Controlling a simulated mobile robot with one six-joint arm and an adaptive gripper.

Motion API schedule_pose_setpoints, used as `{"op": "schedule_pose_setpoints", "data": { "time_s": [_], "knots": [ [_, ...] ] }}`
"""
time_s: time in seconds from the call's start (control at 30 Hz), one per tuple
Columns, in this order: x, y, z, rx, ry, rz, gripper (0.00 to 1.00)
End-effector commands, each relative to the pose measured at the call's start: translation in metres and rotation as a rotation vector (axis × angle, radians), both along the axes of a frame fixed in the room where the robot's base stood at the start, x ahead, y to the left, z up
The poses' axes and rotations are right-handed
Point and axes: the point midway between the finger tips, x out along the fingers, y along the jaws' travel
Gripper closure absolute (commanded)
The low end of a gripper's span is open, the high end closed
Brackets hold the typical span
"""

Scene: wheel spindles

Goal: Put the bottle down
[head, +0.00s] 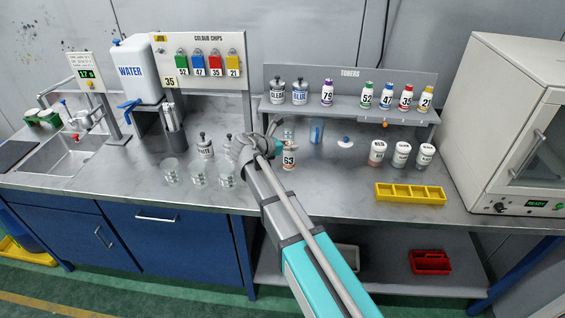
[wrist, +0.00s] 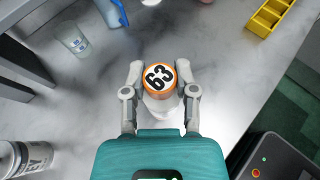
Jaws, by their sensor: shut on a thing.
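The bottle (head: 289,160) marked 63 stands upright over the grey worktop (head: 330,190), near the middle of the bench. In the wrist view its orange-rimmed top with 63 (wrist: 159,77) faces the camera. My gripper (wrist: 162,90) is shut on the bottle, one finger on each side of it. In the head view my arm covers part of the gripper. I cannot tell whether the bottle's base touches the worktop.
A toner shelf (head: 350,110) with several numbered bottles stands behind. Several white jars (head: 400,155) and a yellow tray (head: 410,194) are to the right. Bare worktop lies in front.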

Motion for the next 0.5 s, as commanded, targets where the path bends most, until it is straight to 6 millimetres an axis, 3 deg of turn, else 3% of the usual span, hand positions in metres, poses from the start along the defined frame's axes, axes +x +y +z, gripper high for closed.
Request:
{"op": "schedule_pose_setpoints", "data": {
  "time_s": [0.03,0.2,0.5],
  "knots": [
    [0.005,0.004,-0.011,-0.001,-0.001,0.0,1.0],
    [0.015,0.013,-0.025,-0.001,-0.001,0.0,1.0],
    [0.02,0.018,-0.033,-0.001,0.0,0.001,1.0]
  ]
}}
